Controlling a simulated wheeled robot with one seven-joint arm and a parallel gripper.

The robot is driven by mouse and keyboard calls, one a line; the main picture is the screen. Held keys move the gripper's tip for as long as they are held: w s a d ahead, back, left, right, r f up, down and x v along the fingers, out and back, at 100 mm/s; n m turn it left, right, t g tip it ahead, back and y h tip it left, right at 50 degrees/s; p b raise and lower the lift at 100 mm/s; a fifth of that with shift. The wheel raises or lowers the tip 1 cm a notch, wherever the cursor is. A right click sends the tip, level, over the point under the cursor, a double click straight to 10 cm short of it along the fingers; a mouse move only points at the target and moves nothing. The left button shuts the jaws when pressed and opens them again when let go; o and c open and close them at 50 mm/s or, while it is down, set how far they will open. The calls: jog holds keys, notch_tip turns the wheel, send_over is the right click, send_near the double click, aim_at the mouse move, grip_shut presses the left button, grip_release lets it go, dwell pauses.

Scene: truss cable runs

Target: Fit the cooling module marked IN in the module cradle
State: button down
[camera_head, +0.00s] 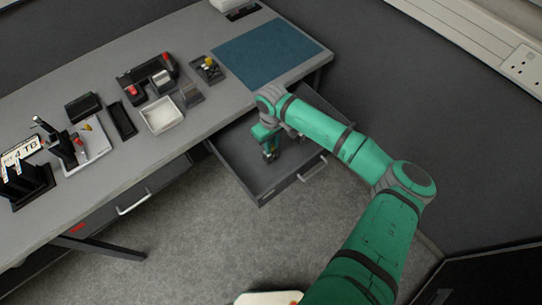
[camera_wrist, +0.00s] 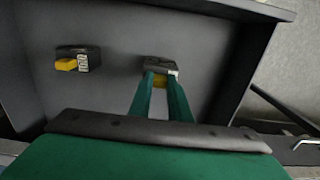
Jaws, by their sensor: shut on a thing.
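My gripper (camera_wrist: 160,88) reaches down into the open drawer (camera_head: 232,162). Its two green fingers are shut on a small grey block with a yellow part (camera_wrist: 158,64), likely a cooling module. No IN mark can be read on it. A second dark block with a yellow end and a white label (camera_wrist: 82,60) lies on the drawer floor, apart from the fingers, left in the wrist view; its label is too small to read. On the bench, a dark holder with a yellow-topped piece (camera_head: 207,68) may be the module cradle; I cannot tell for sure.
The drawer has raised walls and a front handle (camera_head: 312,170). Above it is the grey bench (camera_head: 200,30) with a blue mat (camera_head: 266,52). A white tray (camera_head: 161,115), a black rack with red parts (camera_head: 147,75) and other fixtures crowd the bench further left.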

jog(key=shift+r, duration=1.6)
jog(key=shift+d+r, duration=0.1)
jog(key=shift+r, duration=1.9)
